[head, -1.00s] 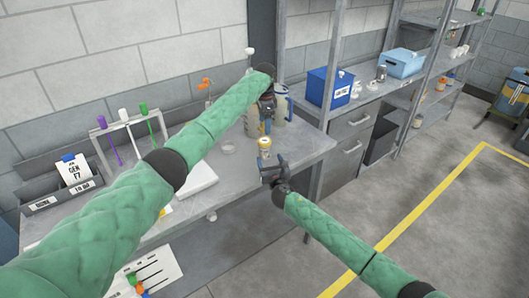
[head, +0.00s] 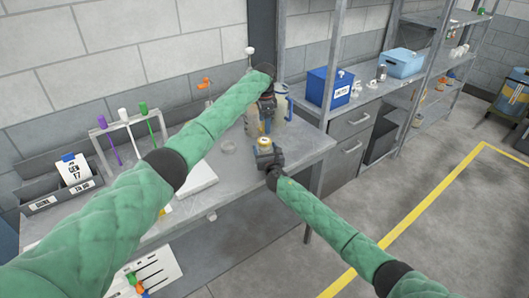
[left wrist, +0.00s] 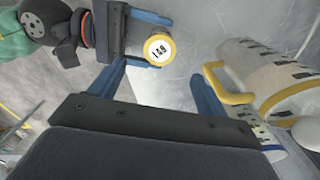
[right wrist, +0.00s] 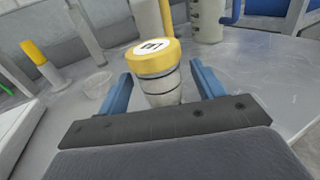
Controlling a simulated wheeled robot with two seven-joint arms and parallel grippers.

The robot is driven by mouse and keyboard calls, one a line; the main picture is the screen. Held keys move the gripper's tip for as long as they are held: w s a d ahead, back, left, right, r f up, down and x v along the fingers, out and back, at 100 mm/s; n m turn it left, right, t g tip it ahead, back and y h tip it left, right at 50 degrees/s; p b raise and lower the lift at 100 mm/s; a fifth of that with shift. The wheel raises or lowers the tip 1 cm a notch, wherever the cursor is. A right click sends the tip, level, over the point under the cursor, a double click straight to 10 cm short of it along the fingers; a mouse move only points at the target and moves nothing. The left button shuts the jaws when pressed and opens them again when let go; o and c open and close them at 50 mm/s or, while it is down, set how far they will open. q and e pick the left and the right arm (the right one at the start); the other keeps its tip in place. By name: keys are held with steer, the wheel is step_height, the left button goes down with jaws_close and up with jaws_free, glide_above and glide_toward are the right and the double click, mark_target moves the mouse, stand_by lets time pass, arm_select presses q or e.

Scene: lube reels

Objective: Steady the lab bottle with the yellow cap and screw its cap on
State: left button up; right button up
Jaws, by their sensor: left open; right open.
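The lab bottle (right wrist: 161,92) stands upright on the grey bench. Its yellow cap (right wrist: 152,58), with a white labelled top, sits on its mouth; how far it is threaded I cannot tell. The cap also shows in the left wrist view (left wrist: 159,49) and the head view (head: 264,142). My right gripper (head: 265,152) is open at the bottle, with a blue finger on each side in the right wrist view and visible gaps. My left gripper (head: 267,118) is open and empty above and behind the bottle, pointing down. Its fingers are apart from the cap.
Two large jugs stand behind the bottle, one with a yellow handle (left wrist: 230,88), one with a blue handle (head: 289,104), close to my left gripper. A clear dish (head: 228,148) lies left of the bottle. A rack (head: 128,136) and white tray stand further left. The bench's front edge is near.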

jaws_close()
arm_select(q)
steer(key=shift+s+d+f, duration=0.2)
steer(key=shift+s+f, duration=0.05)
steer(key=shift+f, duration=0.25)
steer(key=n, duration=0.3)
steer(key=d+n, duration=0.1)
steer(key=n, duration=0.2)
steer(key=r+n+h, duration=0.1)
steer(key=n, duration=0.3)
steer(key=shift+w+d, duration=0.2)
steer(key=n, duration=0.1)
steer(key=a+n, duration=0.1)
steer(key=n, duration=0.2)
steer(key=shift+w+a+y, duration=0.1)
steer(key=shift+a+y, duration=0.15)
steer(key=shift+y, duration=0.15)
steer(key=n, duration=0.4)
steer(key=shift+a, duration=0.15)
